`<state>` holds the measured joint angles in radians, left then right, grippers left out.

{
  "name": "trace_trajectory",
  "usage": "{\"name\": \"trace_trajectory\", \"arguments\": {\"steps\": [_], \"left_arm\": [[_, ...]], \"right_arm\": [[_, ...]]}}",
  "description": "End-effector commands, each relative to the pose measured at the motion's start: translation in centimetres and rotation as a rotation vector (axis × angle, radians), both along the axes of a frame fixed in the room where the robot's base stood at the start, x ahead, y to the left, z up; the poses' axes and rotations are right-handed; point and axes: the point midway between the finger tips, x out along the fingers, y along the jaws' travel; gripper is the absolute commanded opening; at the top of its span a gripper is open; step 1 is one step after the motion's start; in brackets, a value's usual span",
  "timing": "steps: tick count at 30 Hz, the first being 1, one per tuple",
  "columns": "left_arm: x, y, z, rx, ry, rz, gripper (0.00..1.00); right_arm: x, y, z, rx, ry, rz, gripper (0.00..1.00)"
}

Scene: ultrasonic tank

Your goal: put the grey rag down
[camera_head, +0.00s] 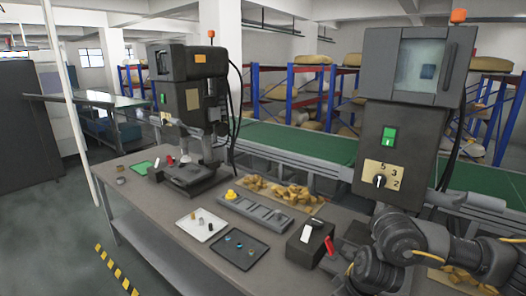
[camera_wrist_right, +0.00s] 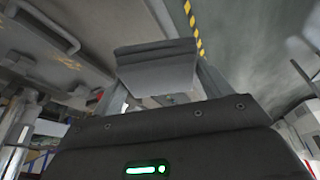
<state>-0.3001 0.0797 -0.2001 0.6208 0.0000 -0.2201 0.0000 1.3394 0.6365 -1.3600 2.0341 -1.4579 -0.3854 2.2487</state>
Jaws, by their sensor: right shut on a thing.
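In the right wrist view, my right gripper (camera_wrist_right: 160,92) is shut on a grey piece with a flat face and a folded-looking upper edge, which I take to be the grey rag (camera_wrist_right: 155,65). It spans the gap between the fingers and hides the fingertips. In the head view, my right arm comes in at the lower right corner. My left gripper is not in view.
The grey bench (camera_head: 160,222) carries a white tray (camera_head: 201,233), a dark tray (camera_head: 228,254), a slotted grey tray (camera_head: 262,215), brown pieces (camera_head: 291,193) and a black box (camera_head: 306,249). Two tall machines (camera_head: 402,130) stand behind. Bare bench lies left of the white tray.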

Motion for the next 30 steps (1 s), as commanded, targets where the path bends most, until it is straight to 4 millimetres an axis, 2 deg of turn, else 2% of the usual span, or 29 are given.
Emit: {"name": "trace_trajectory", "arguments": {"steps": [1, 3, 6, 9, 12, 15, 21, 30], "left_arm": [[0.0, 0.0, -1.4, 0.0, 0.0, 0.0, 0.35], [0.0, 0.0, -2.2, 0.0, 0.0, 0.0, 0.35], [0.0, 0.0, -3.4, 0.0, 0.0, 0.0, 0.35], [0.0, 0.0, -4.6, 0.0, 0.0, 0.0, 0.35], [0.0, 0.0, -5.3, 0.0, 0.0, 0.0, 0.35], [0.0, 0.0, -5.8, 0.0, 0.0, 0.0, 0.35], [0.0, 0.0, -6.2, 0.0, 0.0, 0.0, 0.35], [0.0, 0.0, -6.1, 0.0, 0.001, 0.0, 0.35]], "right_arm": [[-1.7, 0.2, -1.0, -0.001, -0.001, 0.063, 0.41], [-3.9, 0.2, -1.6, -0.001, -0.001, 0.139, 0.41], [-6.4, -0.6, -2.3, -0.003, -0.002, 0.229, 0.41], [-7.8, -1.9, -2.7, -0.003, -0.004, 0.289, 0.41], [-7.9, -3.0, -2.7, -0.001, -0.004, 0.307, 0.41], [-7.1, -3.6, -2.1, 0.0, -0.004, 0.305, 0.41], [-6.0, -3.8, -0.8, 0.001, -0.002, 0.303, 0.41], [-6.0, -3.7, -0.7, 0.003, 0.001, 0.304, 0.41]]}}
